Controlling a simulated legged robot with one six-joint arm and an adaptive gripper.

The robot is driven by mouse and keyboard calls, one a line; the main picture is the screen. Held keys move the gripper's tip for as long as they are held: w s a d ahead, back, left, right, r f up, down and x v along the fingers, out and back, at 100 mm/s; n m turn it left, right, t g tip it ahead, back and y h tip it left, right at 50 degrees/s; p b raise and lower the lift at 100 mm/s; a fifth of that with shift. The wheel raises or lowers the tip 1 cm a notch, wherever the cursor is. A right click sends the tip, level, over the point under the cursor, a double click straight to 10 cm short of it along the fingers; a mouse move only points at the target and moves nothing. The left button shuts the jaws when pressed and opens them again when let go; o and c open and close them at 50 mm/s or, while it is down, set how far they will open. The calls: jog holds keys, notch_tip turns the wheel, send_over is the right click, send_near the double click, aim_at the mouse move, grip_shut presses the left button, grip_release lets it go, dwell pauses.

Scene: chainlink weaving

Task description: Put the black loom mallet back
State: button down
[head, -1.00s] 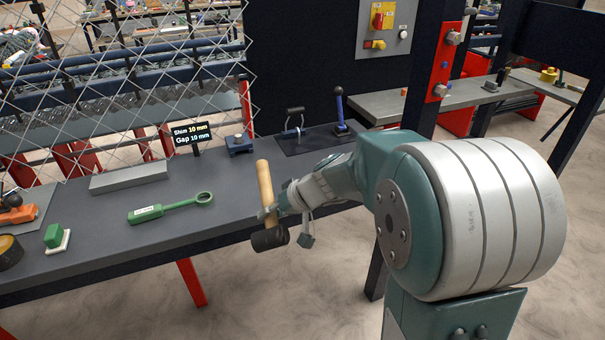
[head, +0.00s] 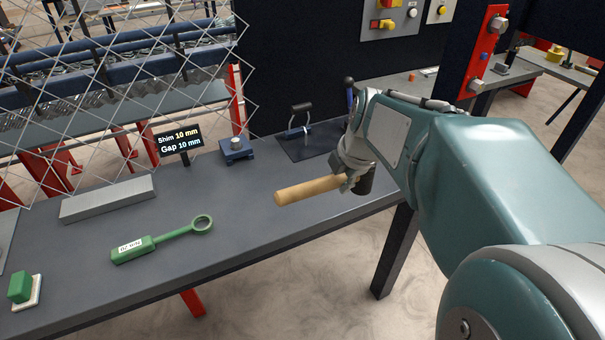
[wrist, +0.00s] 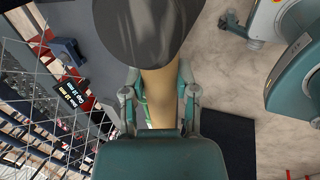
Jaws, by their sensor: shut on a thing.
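The black loom mallet has a pale wooden handle (head: 312,188) and a dark round head (head: 365,181). My gripper (head: 352,180) is shut on the handle close to the head. The mallet lies roughly level in the head view, handle end to the left, and appears above the bench's right front part. In the wrist view the mallet head (wrist: 145,25) fills the top middle, and the handle (wrist: 159,95) runs between the fingers of my gripper (wrist: 160,95). No empty place marked for the mallet can be made out.
The grey bench (head: 240,240) holds a green ring-ended tool (head: 160,240), a grey bar (head: 108,198), a green block (head: 20,288), a gap sign (head: 181,140), a small blue fixture (head: 236,150) and a lever plate (head: 305,143). Chain-link mesh (head: 110,90) stands behind.

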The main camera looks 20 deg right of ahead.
jog(key=shift+d+r, duration=0.25)
jog(key=shift+d, duration=0.3)
jog(key=shift+w+d, duration=0.2)
jog(key=shift+w, duration=0.1)
jog(key=w+a+f, duration=0.1)
jog(key=w+f, duration=0.2)
jog(key=w, duration=0.1)
jog(key=w+a+f, duration=0.1)
jog(key=w+f, duration=0.2)
jog(key=w, duration=0.1)
jog(key=w+a+f, duration=0.2)
jog(key=w+f, duration=0.1)
jog(key=w, duration=0.1)
jog(key=shift+w+f, duration=0.1)
jog(key=shift+w, duration=0.1)
jog(key=shift+w+f, duration=0.15)
jog(key=shift+f, duration=0.05)
notch_tip(320, 180, down, 3)
jog(key=shift+w+a+f, duration=0.1)
jog(key=shift+a+f, duration=0.05)
jog(key=shift+c, duration=2)
grip_release()
